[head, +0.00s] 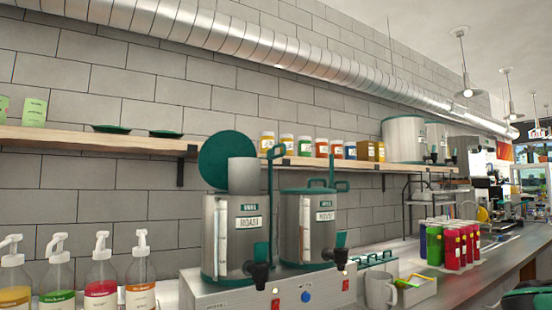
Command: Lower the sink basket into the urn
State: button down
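Two steel urns with teal trim stand side by side on a metal base. The left urn (222,262) has its round teal lid (227,158) raised upright behind its mouth. A plain grey cylinder (243,175), which looks like the sink basket, is upright at the left urn's top, mostly above the rim. I cannot tell how far its lower end reaches inside. A tall teal rod with a hooked top (271,205) stands beside it; its link to the basket is unclear. The right urn (305,238) has a closed teal lid. My gripper is not in view.
Pump bottles (139,271) stand at the lower left. A wall shelf (100,140) with jars runs behind the urns. A grey mug (380,290), a small green-edged tray (417,290) and red and green canisters (455,247) are on the counter at right.

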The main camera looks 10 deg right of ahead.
aim_at(244, 174)
jog(key=i, duration=0.9)
jog(key=z, duration=0.15)
jog(key=k, duration=0.35)
jog(key=u, duration=0.15)
